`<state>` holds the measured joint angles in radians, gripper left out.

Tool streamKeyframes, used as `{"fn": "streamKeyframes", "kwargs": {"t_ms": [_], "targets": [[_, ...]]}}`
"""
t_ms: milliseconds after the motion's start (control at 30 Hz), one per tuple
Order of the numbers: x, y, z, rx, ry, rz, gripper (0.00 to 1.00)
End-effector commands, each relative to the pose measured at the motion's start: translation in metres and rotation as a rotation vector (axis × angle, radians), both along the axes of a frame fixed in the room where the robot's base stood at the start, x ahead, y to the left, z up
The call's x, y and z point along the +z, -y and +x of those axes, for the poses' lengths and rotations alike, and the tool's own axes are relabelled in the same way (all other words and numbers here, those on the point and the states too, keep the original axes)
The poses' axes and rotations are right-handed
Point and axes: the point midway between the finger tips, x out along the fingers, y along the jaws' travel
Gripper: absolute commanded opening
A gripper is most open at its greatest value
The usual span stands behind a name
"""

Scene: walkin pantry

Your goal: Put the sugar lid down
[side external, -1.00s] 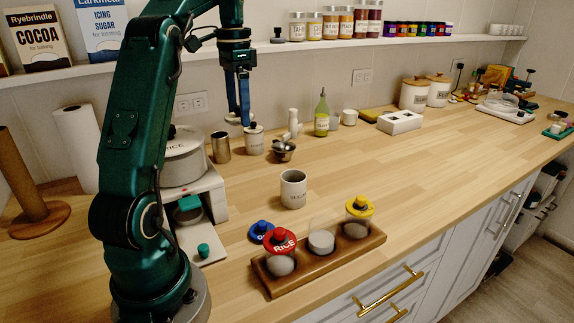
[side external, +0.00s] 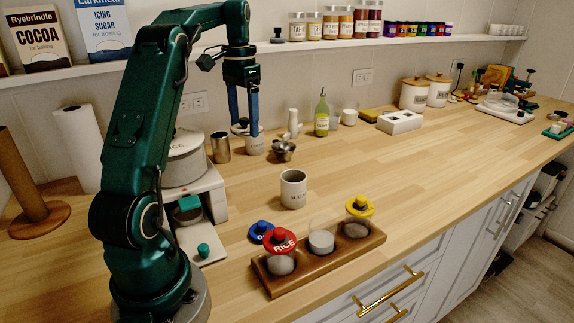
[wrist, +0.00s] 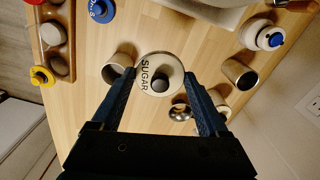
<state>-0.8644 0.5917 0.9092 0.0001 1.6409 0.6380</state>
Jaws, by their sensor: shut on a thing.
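The sugar lid (wrist: 158,82) is a round cream disc with a dark knob, lettered SUGAR in the wrist view.
A wooden rack (side external: 325,265) at the front holds jars with red and yellow lids. A blue lid (side external: 260,231) lies beside it. A metal cup (side external: 220,147), a canister (side external: 254,144) and a small metal cup (side external: 284,151) stand near my gripper. The middle right counter is clear.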

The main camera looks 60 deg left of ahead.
Motion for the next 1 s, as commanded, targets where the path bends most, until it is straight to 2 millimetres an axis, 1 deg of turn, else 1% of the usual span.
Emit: {"fn": "streamKeyframes", "kwargs": {"t_ms": [167,300,400,667,900,1000], "targets": [[-0.026,0.005,0.001,0.089,-0.003,-0.003,0.24],[-0.048,0.014,-0.002,0.148,-0.003,-0.003,0.24],[-0.058,0.02,-0.005,0.17,-0.001,0.0,0.24],[-0.073,0.03,-0.01,0.169,-0.001,0.0,0.24],[-0.115,0.031,-0.01,0.164,-0.002,-0.003,0.24],[-0.126,0.031,-0.01,0.164,-0.001,-0.001,0.24]]}}
